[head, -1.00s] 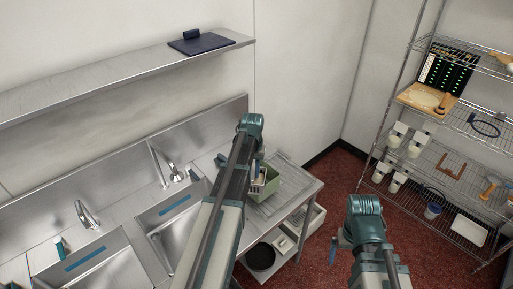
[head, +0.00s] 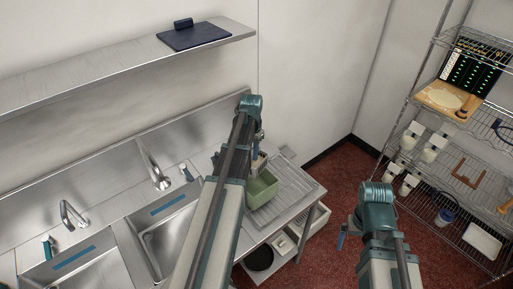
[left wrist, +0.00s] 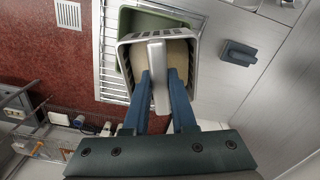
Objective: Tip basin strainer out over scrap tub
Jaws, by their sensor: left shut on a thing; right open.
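The basin strainer is a grey basket with a light handle bar and tan matter inside; it fills the top middle of the left wrist view (left wrist: 190,60). My left gripper (left wrist: 161,82) is shut on its handle. In the head view the strainer (head: 257,163) hangs from my left gripper (head: 256,149), partly hidden by my arm. The green scrap tub (head: 262,190) stands on the drainboard below it, and its rim (left wrist: 124,22) shows behind the strainer in the wrist view. I cannot tell how far the strainer is tilted. My right gripper (head: 342,236) is open and empty, low over the floor.
The ribbed drainboard (head: 292,180) is bare around the tub. Two sinks with taps (head: 155,172) lie to the left. A dark cutting board (head: 193,35) lies on the wall shelf above. A loaded wire rack (head: 450,160) stands at right, beyond open red floor.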

